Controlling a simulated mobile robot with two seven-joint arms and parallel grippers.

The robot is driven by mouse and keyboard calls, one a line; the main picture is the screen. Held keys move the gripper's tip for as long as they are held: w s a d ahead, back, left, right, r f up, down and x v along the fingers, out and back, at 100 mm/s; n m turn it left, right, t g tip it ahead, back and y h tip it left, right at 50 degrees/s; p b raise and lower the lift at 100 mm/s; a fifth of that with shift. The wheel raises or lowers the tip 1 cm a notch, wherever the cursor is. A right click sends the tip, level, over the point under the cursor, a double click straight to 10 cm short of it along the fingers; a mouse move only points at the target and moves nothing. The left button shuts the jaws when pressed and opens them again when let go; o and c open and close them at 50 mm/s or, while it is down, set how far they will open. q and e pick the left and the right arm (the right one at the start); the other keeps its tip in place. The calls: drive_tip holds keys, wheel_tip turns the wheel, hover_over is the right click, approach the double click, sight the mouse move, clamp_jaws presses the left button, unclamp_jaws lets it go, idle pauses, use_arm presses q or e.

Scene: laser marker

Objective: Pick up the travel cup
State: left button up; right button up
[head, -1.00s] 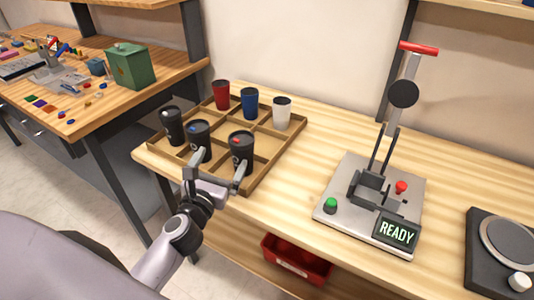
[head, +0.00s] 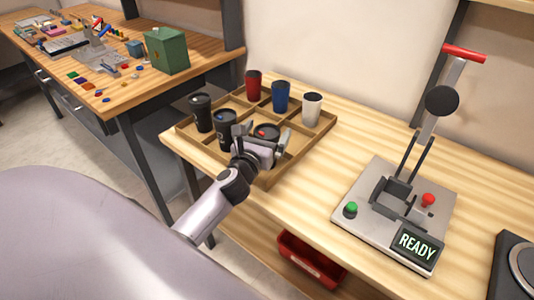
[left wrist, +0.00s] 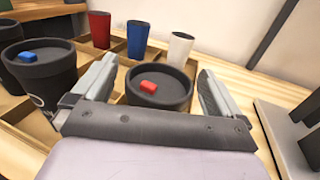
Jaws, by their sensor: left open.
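A black travel cup with a red tab on its lid (head: 267,131) stands in the front right compartment of the wooden tray (head: 322,131). In the left wrist view this cup (left wrist: 160,92) is between the two fingers of my left gripper (left wrist: 158,85). A gap shows on each side of the cup. My left gripper (head: 262,140) is open and hides much of this cup in the head view. A black cup with a blue tab (left wrist: 40,70) stands just left of the gripper; it also shows in the head view (head: 227,132). My right gripper is out of view.
Another black cup (head: 202,112) stands at the tray's left. Red (head: 254,85), blue (head: 280,97) and white (head: 312,108) cups stand along the back. A lever press (head: 390,215) reading READY is to the right. A red bin (head: 310,262) sits below the tabletop.

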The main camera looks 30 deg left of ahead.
use_arm(q)
drive_tip(key=shift+w, duration=0.2)
drive_tip(key=c, duration=0.6)
drive_tip(key=shift+c, duration=0.2)
drive_tip(key=shift+r, duration=0.15)
